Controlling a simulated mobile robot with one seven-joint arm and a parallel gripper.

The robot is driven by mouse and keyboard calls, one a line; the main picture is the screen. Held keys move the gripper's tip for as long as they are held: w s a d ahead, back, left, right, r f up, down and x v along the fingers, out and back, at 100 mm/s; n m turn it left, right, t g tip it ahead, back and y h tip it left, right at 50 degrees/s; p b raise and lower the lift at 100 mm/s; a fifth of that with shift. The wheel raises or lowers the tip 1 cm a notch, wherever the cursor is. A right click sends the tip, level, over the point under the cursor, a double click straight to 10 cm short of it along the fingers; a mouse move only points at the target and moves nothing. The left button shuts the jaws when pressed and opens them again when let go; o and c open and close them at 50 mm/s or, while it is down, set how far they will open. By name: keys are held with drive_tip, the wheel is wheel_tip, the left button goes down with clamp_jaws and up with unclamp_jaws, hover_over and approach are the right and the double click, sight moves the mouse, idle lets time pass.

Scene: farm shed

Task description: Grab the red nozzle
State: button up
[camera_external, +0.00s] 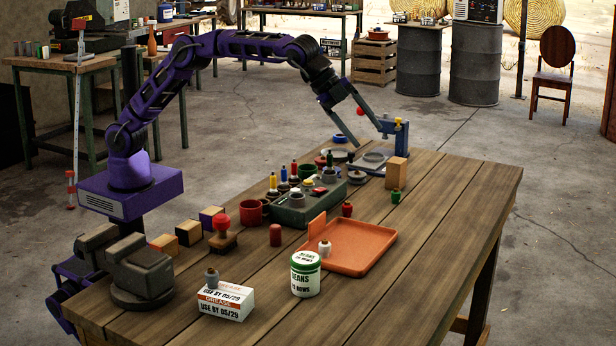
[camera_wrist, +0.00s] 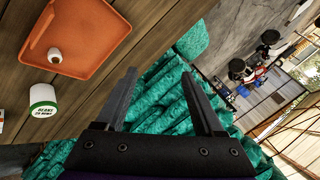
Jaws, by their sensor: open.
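A small red nozzle-shaped piece (camera_external: 347,209) stands upright on the wooden table, just behind the orange tray (camera_external: 375,262). It does not show in the wrist view. My gripper (camera_external: 370,139) is raised over the far part of the table, beyond and above that piece, with its fingers pointing down and to the right. The fingers are spread and nothing is between them. In the wrist view the open fingers (camera_wrist: 158,75) point past the table edge toward teal sacks (camera_wrist: 172,100).
A green nozzle-shaped piece (camera_external: 396,197) and a wooden block (camera_external: 396,172) stand right of the red piece. A white piece (camera_external: 325,249) is in the tray. A green box (camera_external: 300,214) with small parts lies left. A blue stand (camera_external: 402,140) rises at the far edge. The right side is clear.

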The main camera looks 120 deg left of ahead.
drive_tip(key=s+d+f+m+g+y, duration=0.2)
drive_tip(key=d+f+m+y, duration=0.1)
drive_tip(key=f, duration=0.4)
drive_tip(key=s+d+f+m+g+y, duration=0.2)
drive_tip(key=s+d+f+m, duration=0.15)
drive_tip(key=f, duration=0.35)
drive_tip(key=m+g+y, duration=0.1)
drive_tip(key=m+y, duration=0.4)
drive_tip(key=y, duration=0.1)
approach(347, 202)
drive_tip(key=x, duration=1)
drive_tip(key=shift+a+f+b, duration=0.1)
drive_tip(key=shift+b, duration=0.3)
clamp_jaws()
